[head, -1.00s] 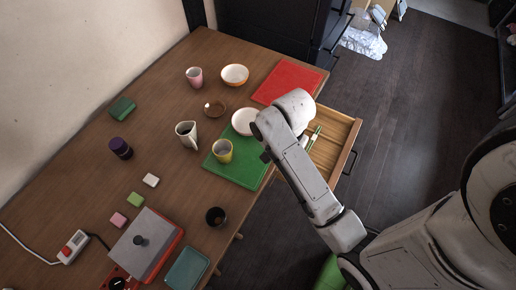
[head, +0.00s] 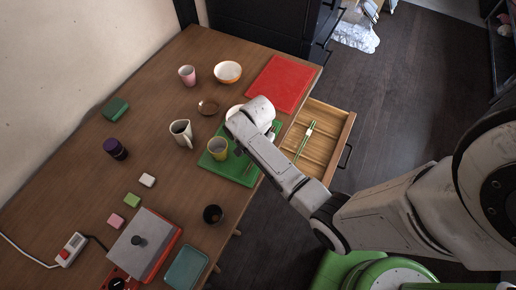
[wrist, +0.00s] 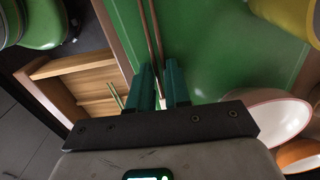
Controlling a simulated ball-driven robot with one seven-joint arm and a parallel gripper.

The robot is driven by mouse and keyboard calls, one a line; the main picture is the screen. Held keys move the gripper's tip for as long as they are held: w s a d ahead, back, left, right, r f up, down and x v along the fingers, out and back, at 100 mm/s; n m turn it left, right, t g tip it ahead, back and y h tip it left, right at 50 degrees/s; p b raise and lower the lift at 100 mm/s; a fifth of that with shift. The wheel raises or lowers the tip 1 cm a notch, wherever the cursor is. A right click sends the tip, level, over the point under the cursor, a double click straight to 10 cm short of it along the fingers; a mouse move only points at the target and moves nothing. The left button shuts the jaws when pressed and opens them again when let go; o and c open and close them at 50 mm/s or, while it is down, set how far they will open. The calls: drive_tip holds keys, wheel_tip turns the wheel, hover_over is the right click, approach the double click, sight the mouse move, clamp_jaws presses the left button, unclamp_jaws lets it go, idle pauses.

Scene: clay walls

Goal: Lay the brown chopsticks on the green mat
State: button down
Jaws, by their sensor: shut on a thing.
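The brown chopsticks (wrist: 152,30) are between the teal fingers of my gripper (wrist: 158,72), which is shut on them. In the wrist view they extend across the green mat (wrist: 207,45); whether they touch it I cannot tell. In the head view my arm covers most of my gripper and part of the mat (head: 237,175). A short length of the chopsticks (head: 248,168) shows over the mat there. A yellow cup (head: 217,149) stands on the mat, and a white bowl (head: 232,111) at its far side is partly hidden by my arm.
An open wooden drawer (head: 325,155) holds green chopsticks (head: 304,141). A red mat (head: 283,82) lies beyond the green one. A pitcher (head: 181,131), a brown saucer (head: 208,106) and a dark cup (head: 213,214) stand nearby. The mat's near right part looks bare.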

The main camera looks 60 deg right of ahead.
drive_tip(key=shift+f, duration=0.15)
drive_tip(key=c, duration=1.1)
unclamp_jaws()
wheel_tip(320, 180, up, 12)
drive_tip(key=s+a+n, duration=0.4)
drive_tip(key=n, duration=0.1)
drive_tip(key=s+a+n, duration=0.3)
drive_tip(key=s+n, duration=0.2)
drive_tip(key=n, duration=0.1)
drive_tip(key=s+a+n+t, duration=0.1)
drive_tip(key=s+a+n, duration=0.3)
drive_tip(key=n, duration=0.2)
drive_tip(key=shift+s+a+r, duration=0.2)
drive_tip(key=shift+s+a, duration=0.05)
drive_tip(key=shift+a, duration=0.05)
